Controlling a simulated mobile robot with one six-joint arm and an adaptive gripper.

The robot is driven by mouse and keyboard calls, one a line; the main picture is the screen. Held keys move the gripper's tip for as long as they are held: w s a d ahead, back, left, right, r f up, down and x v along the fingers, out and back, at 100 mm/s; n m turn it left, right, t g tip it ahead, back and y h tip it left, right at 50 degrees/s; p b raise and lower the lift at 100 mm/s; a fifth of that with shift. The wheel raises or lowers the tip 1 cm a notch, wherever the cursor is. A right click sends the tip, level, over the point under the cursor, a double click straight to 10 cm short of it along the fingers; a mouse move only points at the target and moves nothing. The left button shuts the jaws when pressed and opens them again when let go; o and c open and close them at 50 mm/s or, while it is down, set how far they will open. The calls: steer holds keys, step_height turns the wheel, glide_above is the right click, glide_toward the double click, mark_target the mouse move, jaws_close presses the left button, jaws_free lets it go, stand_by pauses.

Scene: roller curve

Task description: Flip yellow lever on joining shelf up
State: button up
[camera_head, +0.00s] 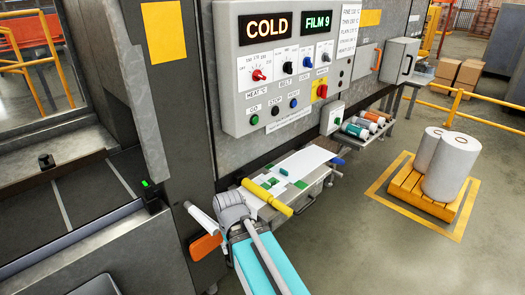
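The joining shelf (312,183) juts out from the machine below the control panel. A yellow bar (267,199), which looks like the yellow lever, lies low and slanted across the shelf's near left end. It is not raised. My arm, with grey and cyan parts, reaches up from the bottom middle to just in front of the bar's left part. I cannot make out my gripper's fingers, and I cannot tell whether anything touches the bar.
The control panel (285,93) reads COLD and FILM 9. Green and white pieces lie on the shelf. An orange paddle (206,246) is left of my arm. A rack of small rolls (366,124) is farther right. White rolls (452,167) stand on a yellow pallet; floor around it is clear.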

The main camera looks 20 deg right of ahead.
stand_by(0.3)
steer(key=o, duration=0.4)
steer(key=shift+w+d+r, duration=0.1)
steer(key=shift+w, duration=0.05)
steer(key=shift+c, duration=0.2)
steer(key=shift+o, duration=0.2)
steer(key=shift+w+r, duration=0.15)
steer(key=shift+r, duration=0.05)
steer(key=w+d+r+n+t+y+p, duration=0.1)
steer(key=w+d+r+t+p, duration=0.1)
steer(key=w+d+r+p, duration=0.7)
steer(key=w+d+r+t+y+p, duration=0.1)
steer(key=w+d+r+t+p, duration=0.1)
steer(key=w+d+r+p, duration=0.8)
steer(key=d+r+p, duration=0.5)
steer(key=d+r, duration=0.1)
steer(key=d, duration=0.1)
steer(key=shift+w+r+n+p, duration=0.25)
steer(key=shift+r+n+p, duration=0.15)
steer(key=shift+f, duration=0.1)
steer(key=b+x, duration=1.2)
steer(key=x, duration=0.1)
steer(key=shift+w+f+b, duration=0.25)
steer(key=shift+b, duration=0.05)
steer(key=shift+a, duration=0.1)
